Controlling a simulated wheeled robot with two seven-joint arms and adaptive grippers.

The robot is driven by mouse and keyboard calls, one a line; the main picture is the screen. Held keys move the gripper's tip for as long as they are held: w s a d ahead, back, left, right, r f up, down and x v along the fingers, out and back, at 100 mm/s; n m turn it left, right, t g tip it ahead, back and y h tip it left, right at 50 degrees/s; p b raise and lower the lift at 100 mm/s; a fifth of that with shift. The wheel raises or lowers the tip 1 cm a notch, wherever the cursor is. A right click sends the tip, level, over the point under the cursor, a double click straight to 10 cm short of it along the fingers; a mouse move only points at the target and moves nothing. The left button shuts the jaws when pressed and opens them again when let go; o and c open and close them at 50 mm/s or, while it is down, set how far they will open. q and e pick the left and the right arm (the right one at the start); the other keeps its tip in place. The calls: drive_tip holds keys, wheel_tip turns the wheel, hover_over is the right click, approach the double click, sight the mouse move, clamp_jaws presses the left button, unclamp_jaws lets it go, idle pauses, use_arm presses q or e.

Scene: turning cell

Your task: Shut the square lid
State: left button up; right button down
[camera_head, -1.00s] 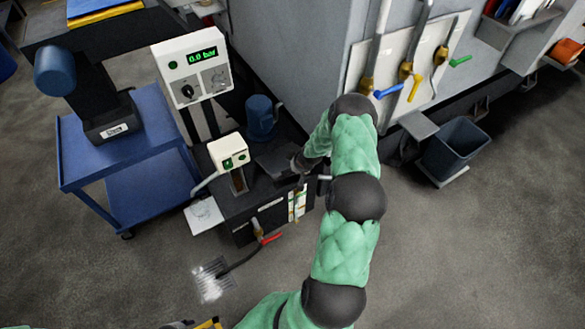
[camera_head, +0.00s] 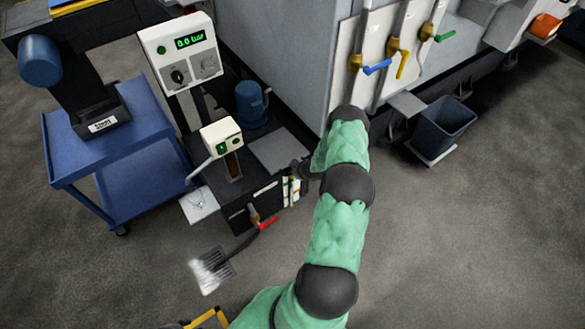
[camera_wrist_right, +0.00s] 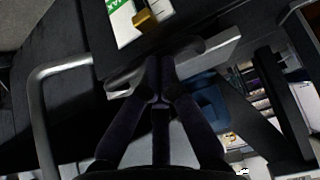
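The square lid (camera_head: 278,150) is a grey plate on top of the dark tank unit (camera_head: 238,205) in the head view. It looks flat or nearly flat; I cannot tell whether a small gap is left under it. My right gripper (camera_head: 300,171) is at the lid's near right corner, partly hidden by its own wrist. In the right wrist view its dark fingers (camera_wrist_right: 160,88) come together with nothing visible between them, close to a pale grey edge (camera_wrist_right: 208,52). I cannot tell if they touch it. My left gripper is out of view.
A control box (camera_head: 221,138) on a post and a blue motor (camera_head: 251,103) stand beside the lid. A red-handled valve (camera_head: 262,223) is at the tank's front. A blue cart (camera_head: 140,185) stands left, a grey bin (camera_head: 444,128) right. The floor in front is mostly clear.

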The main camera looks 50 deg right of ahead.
use_arm(q)
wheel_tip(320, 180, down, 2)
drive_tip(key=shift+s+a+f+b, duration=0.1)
drive_tip(key=shift+b, duration=0.7)
use_arm(e)
drive_tip(key=f, duration=0.3)
drive_tip(key=shift+s+a+f, duration=0.2)
drive_tip(key=shift+s+f, duration=0.15)
